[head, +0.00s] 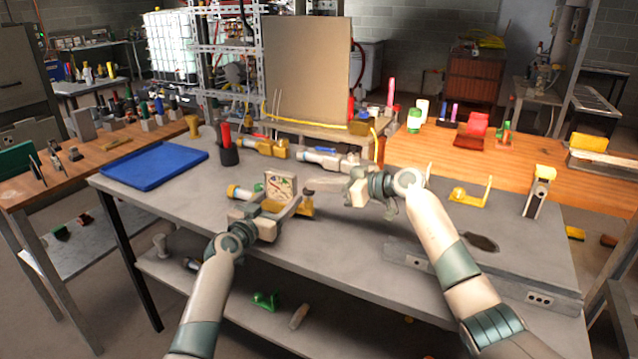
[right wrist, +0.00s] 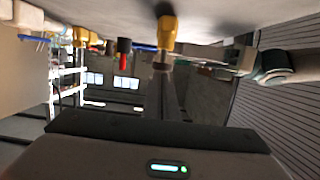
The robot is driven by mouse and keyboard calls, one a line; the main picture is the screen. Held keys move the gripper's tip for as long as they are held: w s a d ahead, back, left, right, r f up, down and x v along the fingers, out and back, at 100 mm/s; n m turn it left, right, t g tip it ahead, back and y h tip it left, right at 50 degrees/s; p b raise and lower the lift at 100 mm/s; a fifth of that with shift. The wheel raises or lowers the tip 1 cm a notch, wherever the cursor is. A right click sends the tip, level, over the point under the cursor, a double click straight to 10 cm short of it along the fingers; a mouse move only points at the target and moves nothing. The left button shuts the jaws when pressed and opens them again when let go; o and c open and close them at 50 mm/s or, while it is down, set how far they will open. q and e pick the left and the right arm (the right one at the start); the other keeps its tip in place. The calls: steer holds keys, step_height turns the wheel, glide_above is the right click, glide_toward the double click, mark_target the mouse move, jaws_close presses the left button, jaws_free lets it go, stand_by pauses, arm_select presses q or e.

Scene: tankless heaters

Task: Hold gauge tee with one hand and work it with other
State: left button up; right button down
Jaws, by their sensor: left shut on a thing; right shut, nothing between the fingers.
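The gauge tee shows in the head view as a square, pale-faced gauge (head: 280,187) with a brass-coloured fitting (head: 306,208) at its lower right. My left gripper (head: 287,205) is shut on the tee, near the front middle of the grey table; its fingers hide part of the tee body. My right gripper (head: 313,186) is shut and empty. It points left, just right of the gauge and above the brass end; I cannot tell whether it touches. In the right wrist view a yellow-brass piece (right wrist: 167,35) is beyond the gripper.
A blue tray (head: 153,164) lies at the left of the grey table (head: 345,245). Brass and silver fittings (head: 330,159) lie behind my grippers, beside a black cup (head: 228,152). A yellow bracket (head: 470,195) and a yellow-topped stand (head: 540,190) are at right. A brown panel (head: 305,70) rises behind.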

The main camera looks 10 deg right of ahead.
steer(key=shift+f, duration=1.35)
steer(key=s+d+r, duration=0.5)
steer(key=d+r, duration=0.2)
steer(key=d, duration=0.1)
steer(key=shift+s, duration=0.35)
steer(key=shift+a, duration=0.1)
stand_by(1.5)
